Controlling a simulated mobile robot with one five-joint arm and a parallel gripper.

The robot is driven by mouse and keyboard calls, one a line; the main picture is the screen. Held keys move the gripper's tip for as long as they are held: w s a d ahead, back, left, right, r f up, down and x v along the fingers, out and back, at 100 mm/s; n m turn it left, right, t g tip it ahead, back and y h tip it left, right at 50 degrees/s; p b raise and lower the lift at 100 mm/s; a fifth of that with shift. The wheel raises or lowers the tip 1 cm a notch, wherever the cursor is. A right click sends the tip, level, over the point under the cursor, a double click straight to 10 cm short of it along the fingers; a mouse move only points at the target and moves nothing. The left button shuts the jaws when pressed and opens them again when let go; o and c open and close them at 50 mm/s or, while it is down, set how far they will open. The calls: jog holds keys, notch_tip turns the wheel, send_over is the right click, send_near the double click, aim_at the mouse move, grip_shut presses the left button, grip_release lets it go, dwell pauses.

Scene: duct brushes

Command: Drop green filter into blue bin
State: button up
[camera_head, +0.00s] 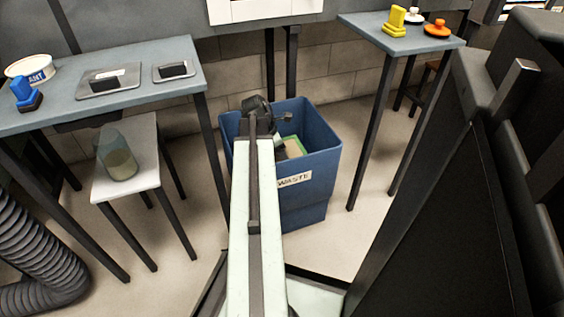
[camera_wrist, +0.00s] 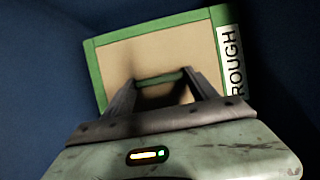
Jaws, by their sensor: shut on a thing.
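The green filter is a tan panel with a green frame (camera_wrist: 200,22) and a white label reading "ROUGH". It fills the upper middle of the wrist view, and a small part of it (camera_head: 294,147) shows inside the blue bin in the head view. My gripper (camera_wrist: 160,82) is shut on a green bar of the filter. The blue bin (camera_head: 312,212) has a label reading "WASTE" and stands on the floor between two tables. My gripper and the filter are over or within its opening. Dark blue walls surround the filter in the wrist view. My arm hides part of the bin.
A left table (camera_head: 150,58) holds a blue brush (camera_head: 25,95), a tub (camera_head: 30,69) and two metal plates. A white stool (camera_head: 140,180) bears a glass jar (camera_head: 117,158). A right table (camera_head: 372,30) holds yellow and orange brushes. A ribbed hose (camera_head: 35,245) lies at lower left.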

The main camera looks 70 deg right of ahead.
jog(key=shift+f, duration=0.8)
jog(key=shift+r, duration=0.25)
jog(key=o, duration=1.9)
jog(key=p+v, duration=1.1)
jog(key=v, duration=0.1)
